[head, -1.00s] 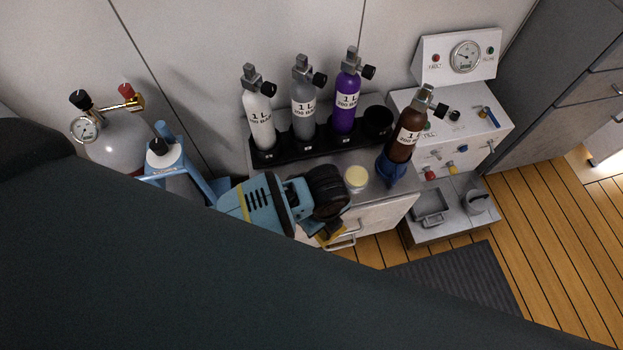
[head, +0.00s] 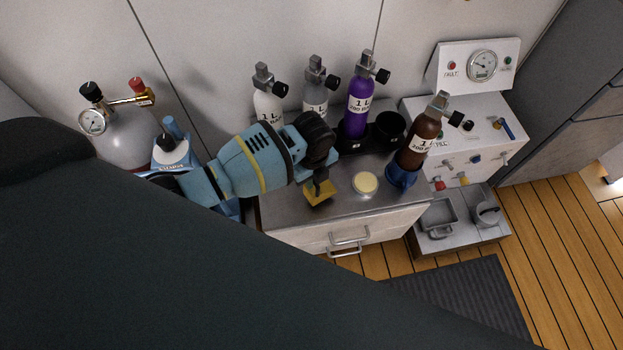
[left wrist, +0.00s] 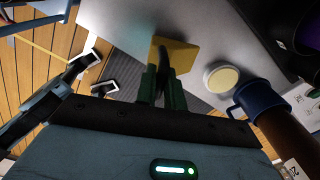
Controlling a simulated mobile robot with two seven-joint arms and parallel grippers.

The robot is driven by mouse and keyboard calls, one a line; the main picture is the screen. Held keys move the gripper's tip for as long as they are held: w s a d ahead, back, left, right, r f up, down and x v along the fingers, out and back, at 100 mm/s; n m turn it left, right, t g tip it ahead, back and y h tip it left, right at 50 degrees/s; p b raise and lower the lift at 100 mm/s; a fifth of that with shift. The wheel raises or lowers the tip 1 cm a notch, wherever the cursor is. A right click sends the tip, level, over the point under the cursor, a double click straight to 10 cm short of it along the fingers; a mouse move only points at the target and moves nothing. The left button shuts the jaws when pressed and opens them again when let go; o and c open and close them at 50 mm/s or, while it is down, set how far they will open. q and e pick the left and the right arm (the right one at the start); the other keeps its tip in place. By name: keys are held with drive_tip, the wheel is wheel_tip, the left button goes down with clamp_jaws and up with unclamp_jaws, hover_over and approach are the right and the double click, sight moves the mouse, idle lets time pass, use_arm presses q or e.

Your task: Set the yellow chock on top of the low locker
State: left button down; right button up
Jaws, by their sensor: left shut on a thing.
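The yellow chock (head: 319,193) is at the fingertips of my left gripper (head: 318,184), over the front part of the low locker's grey top (head: 282,211). In the left wrist view the chock (left wrist: 182,54) shows beyond the fingers of my left gripper (left wrist: 162,90), which are shut on it. The locker top (left wrist: 128,22) is behind it there. I cannot tell whether the chock touches the top or is slightly above it. My right gripper is not in view.
A round cream-lidded tin (head: 365,183) and a brown bottle (head: 421,138) in a blue holder stand right of the chock. White, grey and purple bottles (head: 358,101) stand in a black rack behind. The white fill panel (head: 468,125) is at the right.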

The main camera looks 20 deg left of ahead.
use_arm(q)
drive_tip(key=shift+w+a, duration=0.2)
drive_tip(key=shift+w, duration=0.15)
drive_tip(key=f, duration=0.1)
drive_tip(key=f+b, duration=0.1)
drive_tip(key=shift+w+a+f, duration=0.3)
drive_tip(key=shift+w, duration=0.05)
drive_tip(key=shift+f, duration=0.5)
drive_tip(key=c, duration=1.5)
unclamp_jaws()
